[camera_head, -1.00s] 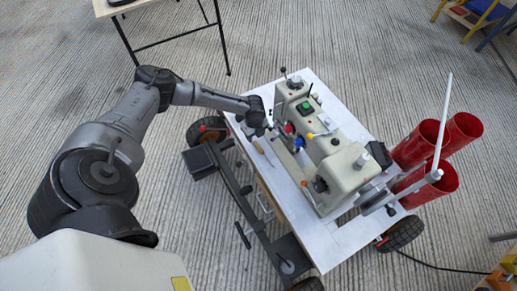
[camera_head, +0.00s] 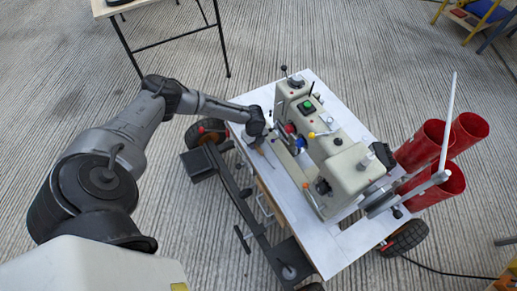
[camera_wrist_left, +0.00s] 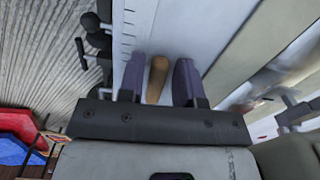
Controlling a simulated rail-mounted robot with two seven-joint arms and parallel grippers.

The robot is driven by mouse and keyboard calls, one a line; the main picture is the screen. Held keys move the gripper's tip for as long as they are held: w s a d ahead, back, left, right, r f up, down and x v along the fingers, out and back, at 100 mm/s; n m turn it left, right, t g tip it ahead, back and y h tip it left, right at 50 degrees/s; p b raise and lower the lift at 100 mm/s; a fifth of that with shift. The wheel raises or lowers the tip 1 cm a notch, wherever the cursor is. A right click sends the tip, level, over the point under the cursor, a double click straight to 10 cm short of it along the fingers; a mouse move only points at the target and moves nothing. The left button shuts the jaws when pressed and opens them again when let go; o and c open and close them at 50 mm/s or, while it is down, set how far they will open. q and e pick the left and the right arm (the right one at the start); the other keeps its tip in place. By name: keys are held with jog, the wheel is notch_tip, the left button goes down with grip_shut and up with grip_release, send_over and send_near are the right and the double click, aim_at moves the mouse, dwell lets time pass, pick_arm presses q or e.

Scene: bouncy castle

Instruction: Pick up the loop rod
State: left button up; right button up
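A tan, wooden-looking handle, which I take to be the loop rod (camera_wrist_left: 157,78), lies over the white table top in the left wrist view. My left gripper (camera_wrist_left: 158,77) is open, with one purple-grey finger on each side of the handle. Gaps show on both sides, so the fingers do not visibly grip it. The rod's far end is hidden or unclear. In the head view my left gripper (camera_head: 259,139) is low at the left edge of the white table (camera_head: 325,246), beside the machine; the rod is too small there to make out well. My right gripper is not in view.
A beige machine (camera_head: 345,165) with coloured knobs fills the table middle, close to the right of my left gripper. Red cylinders (camera_head: 420,143) and a pale upright rod (camera_head: 447,120) stand at the right. A wheeled dark frame (camera_head: 240,205) runs along the left.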

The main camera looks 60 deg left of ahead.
pick_arm(q)
grip_shut()
